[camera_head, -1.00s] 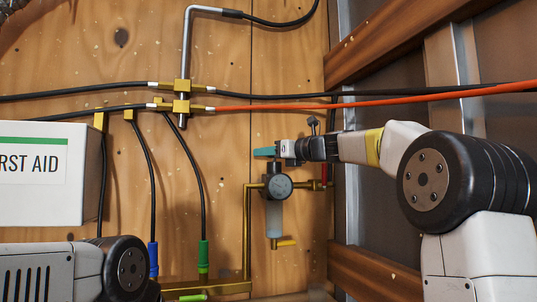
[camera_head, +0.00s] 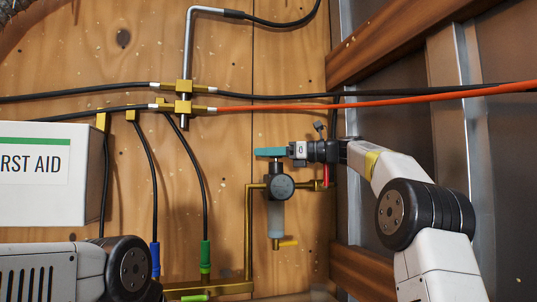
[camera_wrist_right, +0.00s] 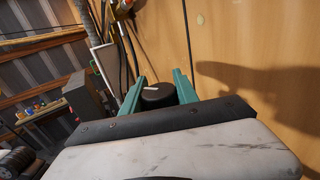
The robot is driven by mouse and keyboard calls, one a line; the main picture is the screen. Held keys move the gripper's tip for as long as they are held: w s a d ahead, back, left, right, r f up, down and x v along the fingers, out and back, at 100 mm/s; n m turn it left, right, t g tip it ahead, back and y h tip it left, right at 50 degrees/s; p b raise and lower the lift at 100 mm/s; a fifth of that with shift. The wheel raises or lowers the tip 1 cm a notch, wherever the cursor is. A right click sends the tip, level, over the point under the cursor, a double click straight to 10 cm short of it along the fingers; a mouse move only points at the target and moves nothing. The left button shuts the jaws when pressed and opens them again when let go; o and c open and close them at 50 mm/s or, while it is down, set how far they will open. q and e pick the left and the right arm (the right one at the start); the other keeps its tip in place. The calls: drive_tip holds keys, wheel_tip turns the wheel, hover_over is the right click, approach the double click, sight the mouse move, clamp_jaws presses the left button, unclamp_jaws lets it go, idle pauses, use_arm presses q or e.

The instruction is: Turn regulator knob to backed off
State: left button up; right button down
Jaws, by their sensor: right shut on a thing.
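The regulator (camera_head: 281,187) with its round gauge and pale bowl (camera_head: 275,218) is on brass pipe at the wooden wall. Its black knob (camera_wrist_right: 158,97) shows between the teal fingers in the right wrist view, with a pale mark on top. My right gripper (camera_head: 268,152) is at the top of the regulator, coming from the right, its fingers shut on the knob. In the head view the fingers hide most of the knob. My left arm shows at the lower left, but its gripper is out of view.
A red-handled valve (camera_head: 326,175) sits close under my right wrist. A yellow drain lever (camera_head: 289,242) is below the bowl. An orange hose (camera_head: 380,103) crosses above the arm. A first aid box (camera_head: 50,175) hangs at the left.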

idle(0.3)
drive_tip(key=c, duration=0.9)
unclamp_jaws()
drive_tip(key=shift+c, duration=0.2)
drive_tip(key=v, duration=0.7)
drive_tip(key=shift+d, duration=0.3)
